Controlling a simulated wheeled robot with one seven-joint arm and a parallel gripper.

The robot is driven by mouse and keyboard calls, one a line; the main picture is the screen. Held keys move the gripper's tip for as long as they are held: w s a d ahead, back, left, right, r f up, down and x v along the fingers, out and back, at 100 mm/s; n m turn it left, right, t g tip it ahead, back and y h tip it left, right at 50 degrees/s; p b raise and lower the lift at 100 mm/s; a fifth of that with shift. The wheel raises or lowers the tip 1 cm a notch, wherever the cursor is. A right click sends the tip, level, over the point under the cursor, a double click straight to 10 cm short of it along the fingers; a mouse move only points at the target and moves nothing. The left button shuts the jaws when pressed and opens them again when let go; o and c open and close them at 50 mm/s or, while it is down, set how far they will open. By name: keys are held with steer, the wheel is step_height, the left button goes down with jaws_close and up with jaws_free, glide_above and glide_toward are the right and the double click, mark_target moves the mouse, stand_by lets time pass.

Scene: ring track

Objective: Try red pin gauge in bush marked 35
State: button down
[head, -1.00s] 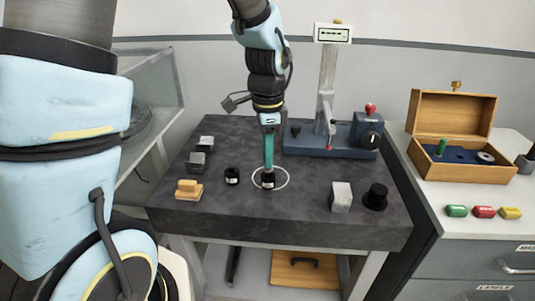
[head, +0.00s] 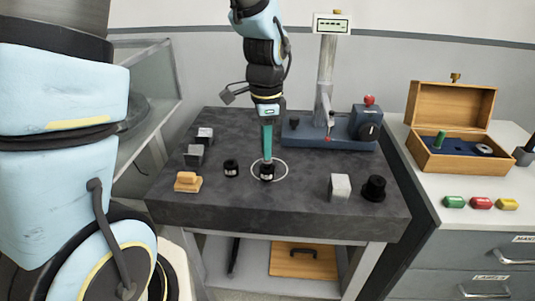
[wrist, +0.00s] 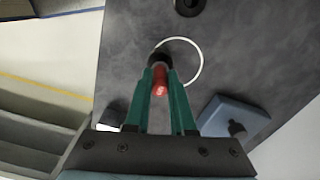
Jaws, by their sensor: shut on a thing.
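My gripper (head: 267,155) points straight down over the white ring drawn on the dark stone table. In the wrist view its green fingers (wrist: 159,82) are shut on the red pin gauge (wrist: 159,80). A black bush (head: 267,172) with a white label stands inside the ring, directly under the fingers; it also shows beyond the red gauge in the wrist view (wrist: 157,58). The gauge's lower end is hidden, so I cannot tell how far it sits in the bush. A second black bush (head: 231,168) stands to the left. The labels are too small to read.
A blue gauge stand (head: 345,132) with a column is at the back. A metal block (head: 340,187) and black cylinder (head: 374,189) stand right; a wooden block (head: 187,182) is front left. An open wooden box (head: 418,154) holds a green gauge (head: 439,140) on the side counter.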

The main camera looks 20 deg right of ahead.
steer(key=shift+r, duration=0.2)
steer(key=shift+r+p, duration=1.5)
steer(key=shift+p, duration=0.05)
steer(key=shift+r, duration=0.1)
step_height(320, 180, up, 4)
steer(key=p, duration=0.3)
steer(key=shift+p, duration=0.4)
